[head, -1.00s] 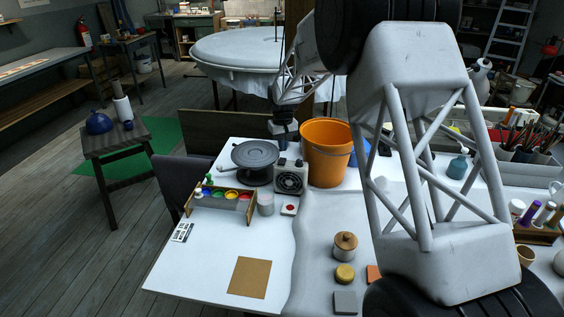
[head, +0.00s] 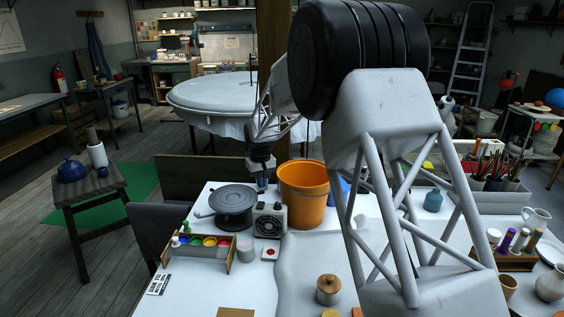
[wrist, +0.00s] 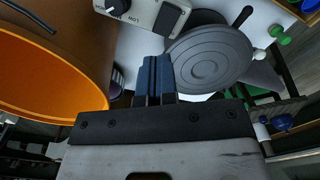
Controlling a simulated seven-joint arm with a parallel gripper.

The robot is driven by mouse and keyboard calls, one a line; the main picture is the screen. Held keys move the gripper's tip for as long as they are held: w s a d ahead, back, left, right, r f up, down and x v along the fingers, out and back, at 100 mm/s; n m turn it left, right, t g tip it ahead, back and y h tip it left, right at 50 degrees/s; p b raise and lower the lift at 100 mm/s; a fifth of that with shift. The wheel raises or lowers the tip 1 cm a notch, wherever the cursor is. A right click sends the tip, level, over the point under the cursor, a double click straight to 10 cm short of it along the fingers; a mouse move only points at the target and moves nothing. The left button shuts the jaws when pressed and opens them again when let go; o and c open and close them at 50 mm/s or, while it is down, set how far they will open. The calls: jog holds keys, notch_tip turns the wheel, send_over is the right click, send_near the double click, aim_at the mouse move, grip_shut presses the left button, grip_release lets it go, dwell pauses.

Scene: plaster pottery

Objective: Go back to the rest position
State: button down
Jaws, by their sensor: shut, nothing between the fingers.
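My gripper (head: 262,186) hangs beyond the far side of the grey pottery wheel (head: 233,200) and its white control box (head: 269,220), left of the orange bucket (head: 303,192). In the wrist view its two dark fingers (wrist: 154,74) are together with nothing between them. There the bucket (wrist: 50,70) fills the left, the control box (wrist: 150,14) is at the top and the wheel disc (wrist: 208,58) is to the right. The gripper appears apart from all of them.
A paint rack (head: 208,250) stands at the table's left. A lidded jar (head: 328,289) stands on the cloth in front. A brush tray (head: 505,193) is at the right. A large round covered table (head: 215,93) stands behind. My arm hides part of the table.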

jog(key=s+d+r+m+t, duration=0.1)
jog(key=s+d+r+m, duration=0.1)
jog(key=s+d+r, duration=0.85)
jog(key=s+d+r+m, duration=0.1)
jog(key=s+d+r, duration=0.6)
jog(key=s+d, duration=0.6)
jog(key=s+d+f+m, duration=0.1)
jog(key=s+d, duration=0.2)
jog(key=s, duration=0.8)
jog(key=s+d+f+m+t, duration=0.1)
jog(key=s+d, duration=0.2)
jog(key=s, duration=0.8)
jog(key=s+d+f+m, duration=0.1)
jog(key=s+d, duration=0.2)
jog(key=s, duration=0.8)
jog(key=shift+t, duration=0.3)
